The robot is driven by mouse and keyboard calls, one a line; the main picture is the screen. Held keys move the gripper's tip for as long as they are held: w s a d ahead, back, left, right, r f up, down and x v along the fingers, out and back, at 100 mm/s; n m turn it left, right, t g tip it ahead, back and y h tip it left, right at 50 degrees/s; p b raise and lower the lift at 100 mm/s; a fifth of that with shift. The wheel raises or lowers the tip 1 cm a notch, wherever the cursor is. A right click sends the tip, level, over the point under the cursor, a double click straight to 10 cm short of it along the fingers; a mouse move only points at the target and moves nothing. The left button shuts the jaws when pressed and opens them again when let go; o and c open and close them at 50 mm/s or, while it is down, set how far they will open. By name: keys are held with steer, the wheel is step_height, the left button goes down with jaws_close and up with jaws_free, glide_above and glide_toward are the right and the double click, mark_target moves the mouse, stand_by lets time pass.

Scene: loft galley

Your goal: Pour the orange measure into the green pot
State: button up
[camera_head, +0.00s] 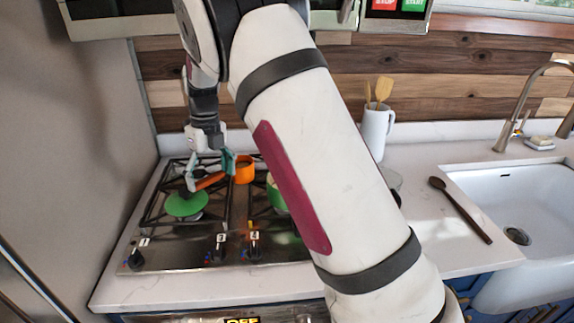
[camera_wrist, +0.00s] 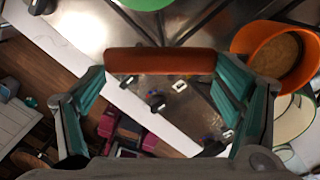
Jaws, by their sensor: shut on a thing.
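My gripper (camera_head: 210,171) is shut on the handle of the orange measure (camera_head: 244,170), above the stove. In the wrist view the handle runs across between the fingertips (camera_wrist: 160,61). The measure's cup (camera_wrist: 262,46) is at the right there, with brown grainy contents inside. The cup looks roughly upright. The green pot (camera_head: 274,194) stands on the right side of the stove, mostly hidden behind my arm. In the wrist view a pale pot with a green edge (camera_wrist: 294,122) shows partly below the cup.
A flat green round thing (camera_head: 186,204) lies on the left burner of the stove (camera_head: 185,256). A white jug (camera_head: 376,130) with wooden utensils stands at the back. A wooden spoon (camera_head: 462,211) lies beside the sink (camera_head: 520,195). Counter around the spoon is clear.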

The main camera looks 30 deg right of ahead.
steer(key=shift+d+r, duration=0.1)
steer(key=s+d+r+t+y+p, duration=0.4)
steer(key=s+d+r+y+p, duration=0.1)
steer(key=d, duration=0.1)
steer(key=shift+s+d+r+y, duration=0.2)
steer(key=shift+d+r+y, duration=0.1)
steer(key=shift+d+r, duration=0.1)
stand_by(0.7)
steer(key=shift+d, duration=0.1)
steer(key=shift+s+d+r+t+y, duration=0.15)
steer(key=shift+s+d+t+y, duration=0.15)
steer(key=shift+s+d+t, duration=0.1)
steer(key=shift+d+r, duration=0.1)
steer(key=shift+s+d+r+t+y+p, duration=0.1)
steer(key=shift+s+d+t+y+p, duration=0.05)
steer(key=shift+t+y+p, duration=0.2)
